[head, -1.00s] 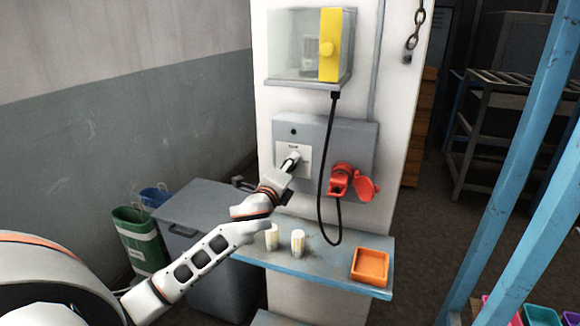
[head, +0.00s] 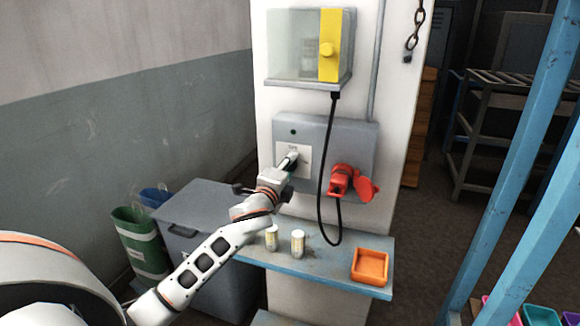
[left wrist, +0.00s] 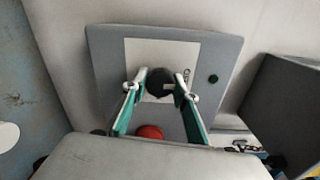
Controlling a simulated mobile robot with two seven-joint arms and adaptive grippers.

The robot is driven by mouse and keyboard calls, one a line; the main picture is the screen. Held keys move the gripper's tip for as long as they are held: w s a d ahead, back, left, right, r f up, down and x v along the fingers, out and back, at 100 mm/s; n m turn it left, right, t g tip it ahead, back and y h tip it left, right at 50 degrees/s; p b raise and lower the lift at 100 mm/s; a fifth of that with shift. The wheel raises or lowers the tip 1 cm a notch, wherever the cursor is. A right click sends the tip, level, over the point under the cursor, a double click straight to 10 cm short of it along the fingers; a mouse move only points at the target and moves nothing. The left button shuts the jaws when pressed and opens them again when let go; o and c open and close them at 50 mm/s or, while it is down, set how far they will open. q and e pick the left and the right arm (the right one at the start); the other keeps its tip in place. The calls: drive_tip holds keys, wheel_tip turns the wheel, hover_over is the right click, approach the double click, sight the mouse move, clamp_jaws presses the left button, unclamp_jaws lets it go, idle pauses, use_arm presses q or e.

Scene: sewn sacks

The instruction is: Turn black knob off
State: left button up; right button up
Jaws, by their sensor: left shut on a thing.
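The black knob (left wrist: 159,82) sits on a white label plate (head: 307,165) on the front of a grey switch box (head: 340,137). The box also shows in the left wrist view (left wrist: 215,57). My left gripper (head: 288,162) reaches up to the plate; in the left wrist view its two fingers (left wrist: 160,88) close on the knob from both sides. In the head view the gripper mostly hides the knob. The knob's exact pointer position cannot be read. My right gripper is in neither view.
A red plug and socket with an open lid (head: 345,180) is right of the gripper, with a black cable (head: 322,190) hanging beside it. Below, a blue shelf (head: 325,268) holds two pale cylinders (head: 298,243) and an orange tray (head: 370,280). A clear case with a yellow front (head: 330,45) is above.

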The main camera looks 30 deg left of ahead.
use_arm(q)
drive_tip(key=o, duration=1.1)
drive_tip(key=shift+s, duration=0.1)
drive_tip(key=v, duration=1.1)
drive_tip(key=shift+s, duration=0.4)
drive_tip(key=shift+d+f, duration=0.1)
drive_tip(key=shift+f, duration=0.05)
drive_tip(key=s+d+f+n+g+h, duration=0.1)
drive_tip(key=d+f, duration=0.1)
drive_tip(key=f, duration=0.5)
drive_tip(key=s+d+f+n+g+h, duration=0.1)
drive_tip(key=s+d+f+n+h, duration=0.1)
drive_tip(key=f, duration=0.6)
drive_tip(key=s+d+f+n+g+h, duration=0.1)
drive_tip(key=s+d+f+n, duration=0.4)
drive_tip(key=s+f, duration=0.5)
drive_tip(key=s+d+f+n+g+h, duration=0.2)
drive_tip(key=s+d+f, duration=0.6)
drive_tip(key=f, duration=0.9)
drive_tip(key=s+n+g, duration=0.2)
drive_tip(key=n, duration=0.1)
drive_tip(key=shift+s+d, duration=0.4)
